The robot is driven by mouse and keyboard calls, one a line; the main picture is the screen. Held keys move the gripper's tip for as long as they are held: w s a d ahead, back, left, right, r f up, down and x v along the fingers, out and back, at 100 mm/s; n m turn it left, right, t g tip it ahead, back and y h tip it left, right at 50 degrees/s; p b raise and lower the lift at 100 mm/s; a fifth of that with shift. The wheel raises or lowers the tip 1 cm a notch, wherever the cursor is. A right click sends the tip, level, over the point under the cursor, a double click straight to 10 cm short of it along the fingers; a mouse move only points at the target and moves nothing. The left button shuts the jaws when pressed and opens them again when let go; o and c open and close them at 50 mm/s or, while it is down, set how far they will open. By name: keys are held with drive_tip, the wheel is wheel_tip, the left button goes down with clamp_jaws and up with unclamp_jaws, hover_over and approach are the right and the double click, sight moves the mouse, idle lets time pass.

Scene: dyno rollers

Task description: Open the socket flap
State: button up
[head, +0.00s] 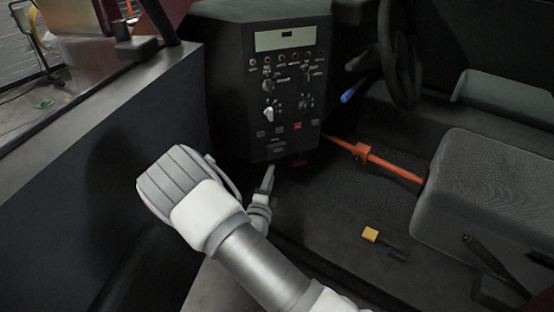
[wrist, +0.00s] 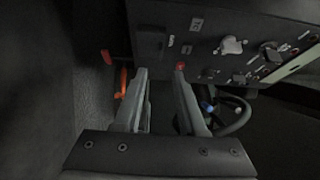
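The black control panel (head: 240,70) stands in the middle of the head view. It carries several knobs and a red switch (head: 298,126). A small dark square cover (wrist: 151,42) shows on the panel face in the wrist view and looks closed; I cannot tell for sure that it is the socket flap. The panel's lower end (head: 277,153) is dark, with few details. My gripper (head: 268,172) is just below the panel in the head view. In the wrist view my gripper (wrist: 160,76) has its two fingers apart with nothing between them.
An orange bar (head: 375,160) runs from near the panel to the grey seat (head: 490,190). A steering wheel (head: 400,50) is at upper right. A yellow block (head: 370,234) lies on the floor. A dark side wall (head: 100,165) stands left of my arm.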

sight(278, 152)
drive_tip(key=w+b, duration=0.1)
drive_tip(key=w, duration=0.2)
drive_tip(key=w+d+b, duration=0.1)
drive_tip(key=w, duration=0.2)
drive_tip(key=w+d, duration=0.1)
drive_tip(key=w, duration=0.3)
drive_tip(key=shift+b, duration=0.4)
clamp_jaws()
